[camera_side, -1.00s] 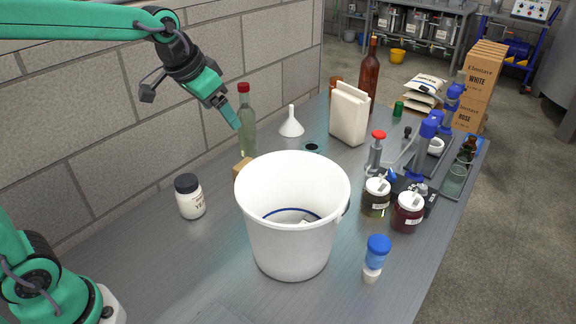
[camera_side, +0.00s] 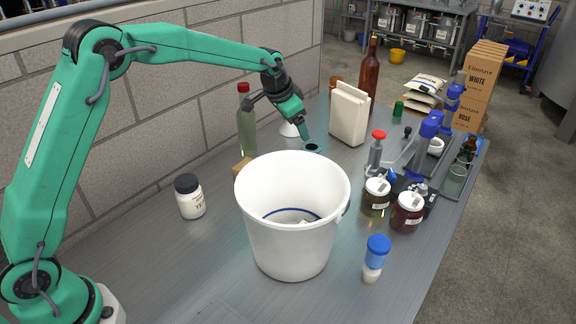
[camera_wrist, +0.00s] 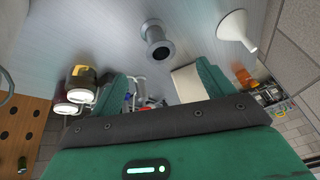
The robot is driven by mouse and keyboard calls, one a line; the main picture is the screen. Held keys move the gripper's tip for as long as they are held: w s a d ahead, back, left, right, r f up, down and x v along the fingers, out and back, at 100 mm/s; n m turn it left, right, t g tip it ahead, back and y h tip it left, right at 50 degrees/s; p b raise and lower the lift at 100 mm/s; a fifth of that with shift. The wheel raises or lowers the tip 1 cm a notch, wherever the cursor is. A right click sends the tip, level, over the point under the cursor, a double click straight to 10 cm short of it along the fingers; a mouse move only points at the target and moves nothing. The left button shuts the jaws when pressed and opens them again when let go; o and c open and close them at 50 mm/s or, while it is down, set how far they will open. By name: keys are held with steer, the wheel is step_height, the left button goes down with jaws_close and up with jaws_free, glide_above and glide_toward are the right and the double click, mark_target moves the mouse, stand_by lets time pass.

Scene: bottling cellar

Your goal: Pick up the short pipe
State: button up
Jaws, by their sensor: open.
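The short pipe (camera_wrist: 157,40) is a grey flanged piece standing on the steel table, its dark open end facing the wrist camera. In the side view I take the dark round opening (camera_side: 312,148) behind the white bucket for its top; the rest of that thing is hidden by the bucket. My gripper (camera_side: 304,132) is above and just behind that opening, pointing down. In the wrist view my gripper (camera_wrist: 161,82) has its two fingers spread, with nothing held between them. The pipe shows beyond the fingertips, apart from them.
The white bucket (camera_side: 292,235) stands close in front. A white funnel (camera_side: 289,129) and a green bottle (camera_side: 247,130) are left of my gripper, a white carton (camera_side: 348,115) right. Two jars (camera_side: 376,197) (camera_side: 407,212) stand farther right. The table's front left is fairly clear.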

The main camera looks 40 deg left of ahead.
glide_toward(311, 147)
steer(key=x, duration=0.3)
steer(key=shift+w+a+f+m, duration=0.1)
steer(key=shift+w+f+m, duration=0.1)
steer(key=shift+f, duration=0.4)
steer(key=shift+w+f+m, duration=0.1)
steer(key=shift+w+f, duration=0.15)
steer(key=shift+f, duration=0.4)
steer(key=shift+x, duration=2.6)
steer(key=c, duration=1.2)
steer(key=shift+r, duration=0.2)
